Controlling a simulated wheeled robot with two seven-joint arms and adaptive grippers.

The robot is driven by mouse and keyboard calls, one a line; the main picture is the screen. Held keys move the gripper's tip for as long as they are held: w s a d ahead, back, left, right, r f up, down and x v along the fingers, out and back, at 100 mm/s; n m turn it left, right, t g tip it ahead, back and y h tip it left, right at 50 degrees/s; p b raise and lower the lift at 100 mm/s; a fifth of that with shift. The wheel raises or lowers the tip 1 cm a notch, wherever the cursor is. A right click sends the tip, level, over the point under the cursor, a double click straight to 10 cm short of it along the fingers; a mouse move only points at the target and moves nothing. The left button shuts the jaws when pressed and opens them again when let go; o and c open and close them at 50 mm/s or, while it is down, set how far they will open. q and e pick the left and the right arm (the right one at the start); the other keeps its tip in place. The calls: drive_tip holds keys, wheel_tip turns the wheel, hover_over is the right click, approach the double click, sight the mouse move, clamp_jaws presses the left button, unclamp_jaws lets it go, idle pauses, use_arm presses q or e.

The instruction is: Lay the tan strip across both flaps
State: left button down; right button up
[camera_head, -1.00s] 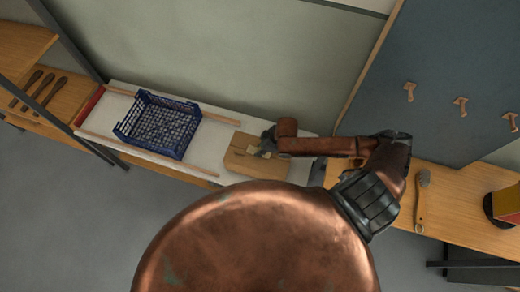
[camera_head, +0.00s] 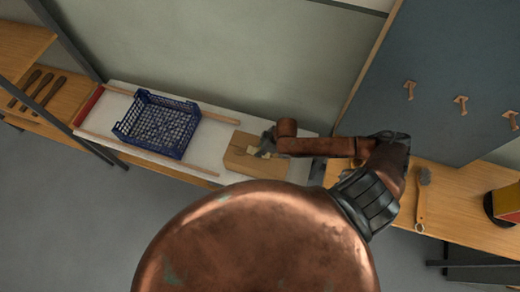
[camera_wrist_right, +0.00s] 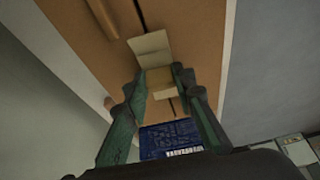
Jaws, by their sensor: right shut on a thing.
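The cardboard box (camera_head: 239,163) lies on the pale surface right of the blue crate. In the right wrist view its two brown flaps (camera_wrist_right: 195,35) meet at a dark seam. My right gripper (camera_head: 262,149) is over the box top. In the right wrist view, its fingers (camera_wrist_right: 161,90) are shut on the tan strip (camera_wrist_right: 151,45), which lies across the seam line. One part of the strip shows beyond the fingertips, another between the fingers. I cannot tell whether the strip touches the flaps. My left gripper is not in view.
The blue crate (camera_head: 157,124) stands left of the box, between two wooden rails (camera_head: 150,157). A hammer-like tool (camera_head: 421,205) lies on the wooden bench at right. Dark-handled tools (camera_head: 31,90) lie at far left. The pale surface between crate and box is clear.

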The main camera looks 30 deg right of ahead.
drive_tip(key=shift+f, duration=0.1)
drive_tip(key=o, duration=0.9)
drive_tip(key=shift+c, duration=0.2)
drive_tip(key=v, duration=1.2)
